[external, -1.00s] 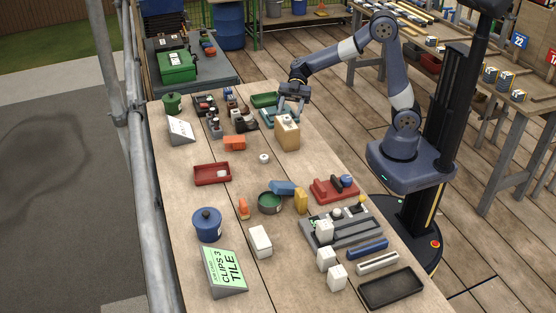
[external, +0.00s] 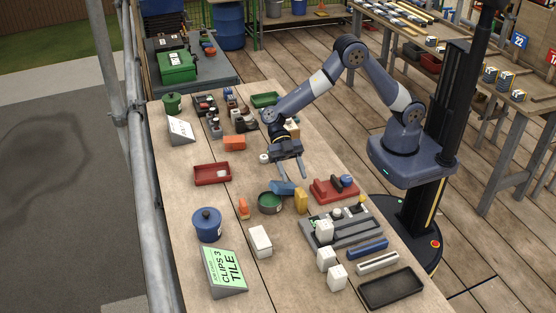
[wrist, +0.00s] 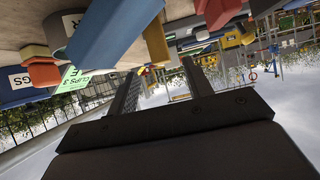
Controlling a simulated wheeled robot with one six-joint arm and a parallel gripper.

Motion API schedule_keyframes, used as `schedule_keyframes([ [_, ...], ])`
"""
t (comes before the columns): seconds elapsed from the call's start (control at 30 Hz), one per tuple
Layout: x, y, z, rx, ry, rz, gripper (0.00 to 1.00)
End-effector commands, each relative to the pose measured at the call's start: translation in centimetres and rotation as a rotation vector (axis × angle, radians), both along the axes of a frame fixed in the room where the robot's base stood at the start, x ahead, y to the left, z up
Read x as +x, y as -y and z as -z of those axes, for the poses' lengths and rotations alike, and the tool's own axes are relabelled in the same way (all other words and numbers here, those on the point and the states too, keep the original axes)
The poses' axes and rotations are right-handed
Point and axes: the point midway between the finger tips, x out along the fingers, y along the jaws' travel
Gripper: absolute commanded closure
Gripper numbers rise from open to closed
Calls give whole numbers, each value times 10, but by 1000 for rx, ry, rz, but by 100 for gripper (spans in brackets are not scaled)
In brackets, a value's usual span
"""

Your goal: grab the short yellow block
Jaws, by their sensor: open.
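The short yellow block (external: 301,201) stands on the bench, right of a blue block (external: 283,188) and a round green tin (external: 270,202). My gripper (external: 292,173) is open and empty, a little above and behind the yellow block, with both fingers apart. In the wrist view, which looks upside down, the yellow block (wrist: 155,42) shows at the top, near the open gripper (wrist: 158,76), with the blue block (wrist: 105,30) to its left. Nothing is between the fingers.
A red holder (external: 334,192) sits right of the yellow block. A grey tray (external: 350,234) with white blocks lies in front. An orange piece (external: 243,208), a white block (external: 260,242) and a blue pot (external: 207,224) stand left. A red tray (external: 212,174) lies further back.

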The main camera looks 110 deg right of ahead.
Motion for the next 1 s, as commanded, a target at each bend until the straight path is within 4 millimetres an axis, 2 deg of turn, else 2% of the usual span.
schedule_keyframes([
  [0.1, 0, -16, 8, 1, -1, -2, 52],
  [0.37, 0, -31, 14, 0, 0, -1, 52],
  [0.63, -2, -67, 30, 1, -3, -1, 52],
  [0.9, -1, -71, 33, 0, 0, 1, 52],
  [1.0, -1, -71, 33, 0, 0, 2, 59],
])
